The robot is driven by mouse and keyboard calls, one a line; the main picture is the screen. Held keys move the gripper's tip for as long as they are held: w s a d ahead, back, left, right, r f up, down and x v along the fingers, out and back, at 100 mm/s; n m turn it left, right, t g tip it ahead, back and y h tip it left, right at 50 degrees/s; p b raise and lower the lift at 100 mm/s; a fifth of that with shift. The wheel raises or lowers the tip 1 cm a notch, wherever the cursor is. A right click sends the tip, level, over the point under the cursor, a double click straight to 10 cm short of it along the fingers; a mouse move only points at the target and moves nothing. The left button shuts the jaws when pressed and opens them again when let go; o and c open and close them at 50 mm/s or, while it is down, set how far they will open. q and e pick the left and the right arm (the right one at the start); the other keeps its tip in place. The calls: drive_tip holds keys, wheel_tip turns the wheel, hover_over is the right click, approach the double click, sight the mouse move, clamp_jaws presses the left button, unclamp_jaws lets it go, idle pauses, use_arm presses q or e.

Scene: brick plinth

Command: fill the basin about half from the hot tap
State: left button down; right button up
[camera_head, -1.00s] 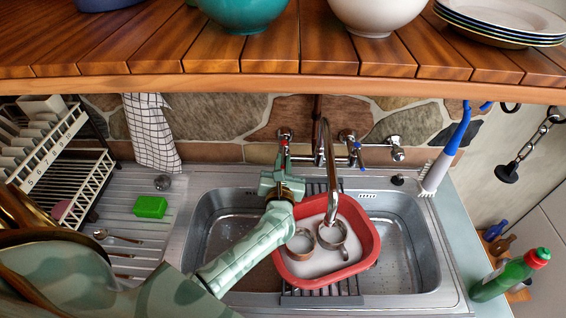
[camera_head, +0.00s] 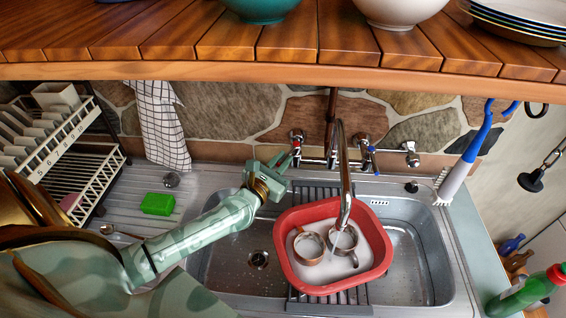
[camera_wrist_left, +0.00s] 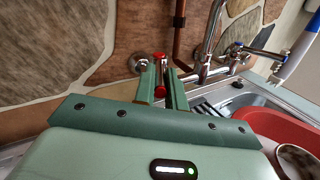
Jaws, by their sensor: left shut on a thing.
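The red basin (camera_head: 283,262) stands in the sink under the spout (camera_head: 345,208). A faint thin streak shows below the spout, perhaps water. The red-marked hot tap (camera_head: 296,138) is on the wall left of the spout; the blue-marked cold tap (camera_head: 369,150) is to the right. My left gripper (camera_head: 281,162) is at the hot tap. In the left wrist view its fingers (camera_wrist_left: 163,88) are shut around the red handle (camera_wrist_left: 160,91). My right gripper is not in view.
A wooden shelf (camera_head: 290,70) with bowls and plates overhangs the sink. A dish rack (camera_head: 75,150), green sponge (camera_head: 157,204) and checked towel (camera_head: 160,125) are at left. A brush (camera_head: 463,165) and green bottle (camera_head: 525,293) are at right.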

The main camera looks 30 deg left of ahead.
use_arm(q)
drive_tip(key=c, duration=1.5)
unclamp_jaws()
drive_tip(key=shift+o, duration=0.2)
drive_tip(key=shift+s, duration=0.1)
drive_tip(key=s+b, duration=0.2)
drive_tip(key=s, duration=1.4)
drive_tip(key=shift+d, duration=0.35)
